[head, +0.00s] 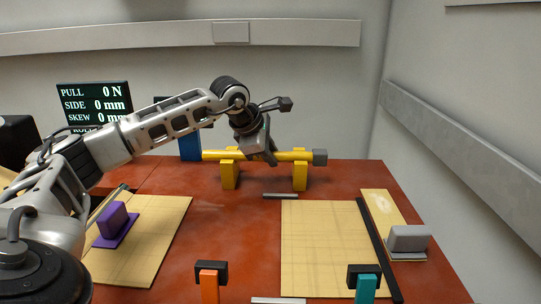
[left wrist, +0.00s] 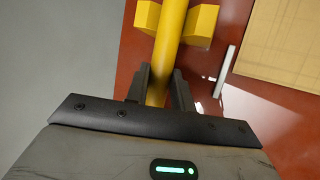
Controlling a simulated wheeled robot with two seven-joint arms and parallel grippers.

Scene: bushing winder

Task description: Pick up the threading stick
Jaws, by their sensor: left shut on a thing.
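The threading stick (head: 292,156) is a long yellow rod with a grey block at its right end. It lies level across two yellow supports (head: 230,174) at the back of the table, and I see no clear gap between it and them. My left gripper (head: 272,158) comes down on the rod between the two supports. In the left wrist view the gripper (left wrist: 160,88) is shut on the yellow rod (left wrist: 168,45), one dark finger on each side. The fingertips are partly hidden in the head view. My right gripper is not in view.
A tan mat (head: 318,250) lies at the right and another (head: 160,245) at the left, with a purple block (head: 112,222). A grey block (head: 408,238) sits far right. Orange (head: 209,285) and teal (head: 366,288) posts stand in front. A blue block (head: 190,148) stands behind.

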